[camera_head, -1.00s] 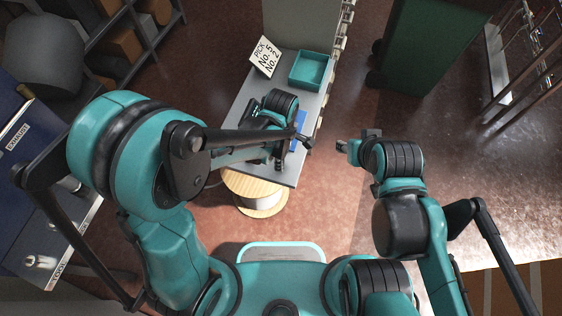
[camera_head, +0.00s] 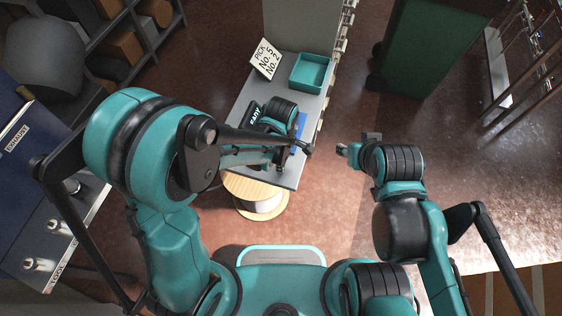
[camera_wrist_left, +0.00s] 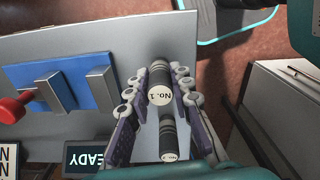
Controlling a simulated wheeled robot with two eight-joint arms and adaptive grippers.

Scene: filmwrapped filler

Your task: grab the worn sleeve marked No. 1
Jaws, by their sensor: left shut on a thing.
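The sleeve marked No. 1 (camera_wrist_left: 160,95), a dark and grey banded cylinder with a round white label, sits between the fingers of my left gripper (camera_wrist_left: 160,76) in the left wrist view. The gripper is shut on it. A second banded cylinder (camera_wrist_left: 168,143) with a white label shows behind it, nearer the wrist; its number is unclear. In the head view my left gripper (camera_head: 291,160) is over the near end of the grey table (camera_head: 237,113), and my arm hides the sleeve. My right gripper (camera_head: 343,149) is over the floor right of the table, its jaw state unclear.
A blue holder (camera_wrist_left: 65,85) with grey blocks and a red knob (camera_wrist_left: 12,110) are on the table. A teal tray (camera_head: 310,71) and a card (camera_head: 265,58) reading PICK No. 5 No. 2 are farther back. A wooden spool (camera_head: 258,202) stands at the near end.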

